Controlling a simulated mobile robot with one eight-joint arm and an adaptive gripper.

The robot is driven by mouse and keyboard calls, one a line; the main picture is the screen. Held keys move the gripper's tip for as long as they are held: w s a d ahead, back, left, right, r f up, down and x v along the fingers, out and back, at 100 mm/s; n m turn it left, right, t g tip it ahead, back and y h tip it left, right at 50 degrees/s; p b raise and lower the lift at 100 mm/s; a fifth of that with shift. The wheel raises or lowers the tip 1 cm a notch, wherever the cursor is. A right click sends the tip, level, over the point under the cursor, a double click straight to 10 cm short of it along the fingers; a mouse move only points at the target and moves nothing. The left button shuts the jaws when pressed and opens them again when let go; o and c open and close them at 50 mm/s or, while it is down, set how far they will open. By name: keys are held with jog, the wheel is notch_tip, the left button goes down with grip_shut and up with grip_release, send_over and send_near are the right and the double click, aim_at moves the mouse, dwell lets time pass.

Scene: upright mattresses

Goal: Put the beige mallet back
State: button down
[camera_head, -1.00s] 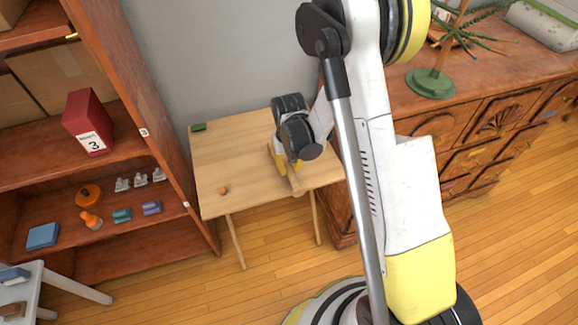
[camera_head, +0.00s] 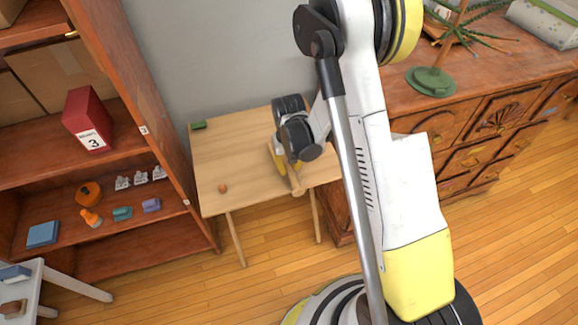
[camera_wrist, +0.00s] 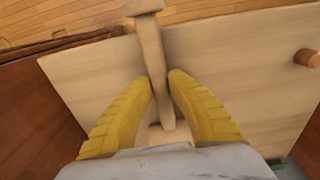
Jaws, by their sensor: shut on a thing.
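The beige mallet (camera_wrist: 153,60) is between the two yellow fingers of my gripper (camera_wrist: 172,85) in the wrist view. My gripper is shut on its handle, and the head points away from the gripper, toward the table's front edge. In the head view the mallet (camera_head: 296,184) shows below my gripper (camera_head: 283,162), over the right part of the small light wood table (camera_head: 225,165). The far end of the handle is partly hidden by the gripper. I cannot tell whether the mallet touches the tabletop.
A small orange-brown cylinder (camera_head: 222,188) and a green block (camera_head: 198,125) are on the table. A brown shelf (camera_head: 130,225) with a red box (camera_head: 88,120) and several small items stands left. A carved wooden cabinet (camera_head: 470,120) with a plant stands right.

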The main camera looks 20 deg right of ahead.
jog(key=shift+f, duration=0.1)
jog(key=c, duration=1.3)
grip_release()
jog(key=s+r+t, duration=0.2)
jog(key=s+r, duration=0.2)
jog(key=r, duration=0.8)
jog(key=s+r+t, duration=0.1)
jog(key=s+r, duration=0.2)
jog(key=r, duration=1)
jog(key=s+r+t, duration=0.3)
jog(key=s+r, duration=0.1)
jog(key=s, duration=0.6)
jog(key=shift+s+r+t, duration=0.2)
jog(key=shift+r+t, duration=0.15)
jog(key=shift+t, duration=0.05)
